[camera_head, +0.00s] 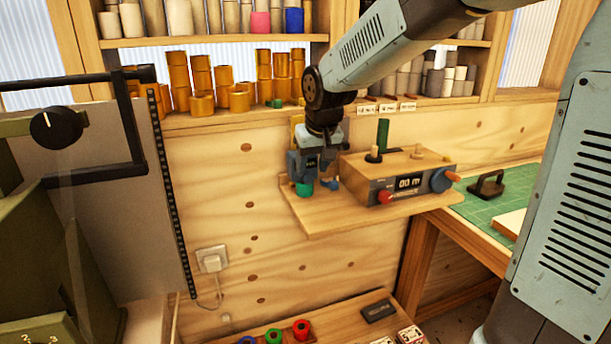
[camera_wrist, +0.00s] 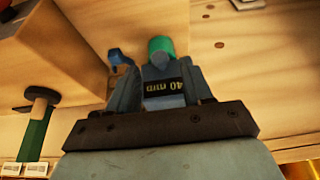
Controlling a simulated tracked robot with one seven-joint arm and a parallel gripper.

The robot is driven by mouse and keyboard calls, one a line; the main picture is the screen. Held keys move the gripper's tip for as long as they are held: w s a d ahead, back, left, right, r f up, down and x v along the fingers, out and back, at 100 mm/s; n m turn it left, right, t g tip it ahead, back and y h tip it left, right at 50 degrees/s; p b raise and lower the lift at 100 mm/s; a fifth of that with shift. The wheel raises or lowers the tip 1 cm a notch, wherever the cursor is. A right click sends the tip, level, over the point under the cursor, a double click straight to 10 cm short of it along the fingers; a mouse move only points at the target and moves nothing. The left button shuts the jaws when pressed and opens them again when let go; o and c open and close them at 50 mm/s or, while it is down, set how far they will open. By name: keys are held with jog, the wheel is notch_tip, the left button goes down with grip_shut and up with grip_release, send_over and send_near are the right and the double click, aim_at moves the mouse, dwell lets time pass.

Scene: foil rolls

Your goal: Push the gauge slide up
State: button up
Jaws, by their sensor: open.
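My gripper (camera_head: 312,180) is open and points down over the left part of a wooden wall shelf (camera_head: 335,219). In the wrist view, a grey-blue block with a dark "40 mm" label (camera_wrist: 165,90) shows between the fingers, with a green-teal round piece (camera_wrist: 161,46) beyond it. The teal piece also shows below the gripper in the head view (camera_head: 304,188). A small blue piece (camera_wrist: 119,57) is beside the left finger. A yellow upright part (camera_head: 297,121) shows behind the wrist. I cannot tell which of these is the gauge slide; my gripper hides much of that spot.
A wooden box with a dark display panel (camera_head: 408,184), a red knob and a blue dial stands right of my gripper. A green cylinder (camera_head: 383,134) stands behind it. Gold rolls (camera_head: 200,80) line the shelf above. A wall socket (camera_head: 212,259) is below left.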

aim_at(309, 179)
jog(key=shift+x, duration=2)
grip_shut()
jog(key=shift+a, duration=0.1)
